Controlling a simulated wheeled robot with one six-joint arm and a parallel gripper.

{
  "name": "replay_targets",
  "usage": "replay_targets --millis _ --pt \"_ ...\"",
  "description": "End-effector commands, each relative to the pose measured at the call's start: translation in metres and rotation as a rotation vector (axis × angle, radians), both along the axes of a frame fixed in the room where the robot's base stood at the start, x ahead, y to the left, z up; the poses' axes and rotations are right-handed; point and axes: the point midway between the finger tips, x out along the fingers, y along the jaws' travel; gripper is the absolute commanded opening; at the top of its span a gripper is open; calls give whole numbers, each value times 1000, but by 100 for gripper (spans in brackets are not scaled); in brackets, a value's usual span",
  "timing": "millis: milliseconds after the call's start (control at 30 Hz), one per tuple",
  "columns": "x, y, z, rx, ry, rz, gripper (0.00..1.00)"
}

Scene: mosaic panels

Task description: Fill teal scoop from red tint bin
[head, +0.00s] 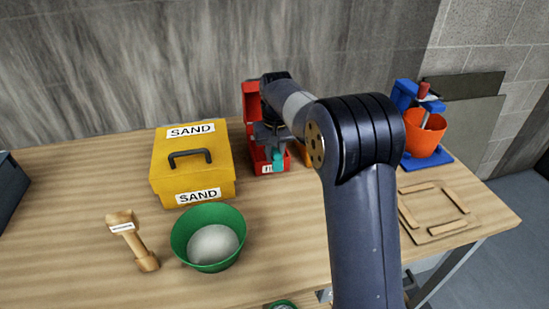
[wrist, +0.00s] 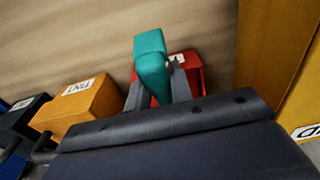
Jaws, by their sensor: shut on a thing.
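My gripper (head: 267,140) is shut on the teal scoop (head: 278,160), at the front of the red tint bin (head: 251,99). In the wrist view the teal scoop (wrist: 150,62) stands between the two fingers of my gripper (wrist: 158,86). The red bin (wrist: 191,68) shows right behind and beside it, with a white label partly covered. The arm and gripper hide much of the bin in the head view. I cannot tell whether the scoop touches the bin or holds any tint.
A yellow SAND box (head: 193,163) stands left of the red bin. A green bowl (head: 208,238) with pale contents and a wooden tool (head: 132,240) lie in front. An orange tint bin (wrist: 88,104) is beside the red one. A blue stand with an orange bucket (head: 425,141) and wooden frame (head: 440,213) are right.

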Motion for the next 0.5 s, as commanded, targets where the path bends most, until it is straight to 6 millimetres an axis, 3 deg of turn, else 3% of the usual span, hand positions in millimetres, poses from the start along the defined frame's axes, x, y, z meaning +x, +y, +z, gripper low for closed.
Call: replay_targets --millis 500 --pt "-12 -2 -6 29 -135 -1 0"
